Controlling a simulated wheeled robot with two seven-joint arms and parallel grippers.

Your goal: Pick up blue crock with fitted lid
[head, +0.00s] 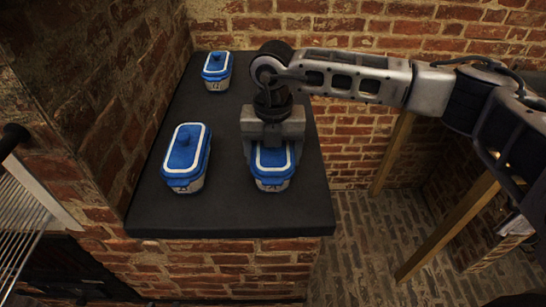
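Three blue-lidded crocks with pale bodies and white lid rims stand on a black countertop (230,215). The gripper hides the rear of the lid and any knob there. I cannot tell whether the fingers touch the crock or are apart from it. A second crock (186,158) stands at the front left, and a third crock (216,70) at the back left.
A brick wall (360,120) rises behind the counter, and a brick pillar (95,80) stands close at its left. A metal rack (20,225) is at the lower left. Wooden legs (393,150) stand on the brick floor at the right. The counter's front is clear.

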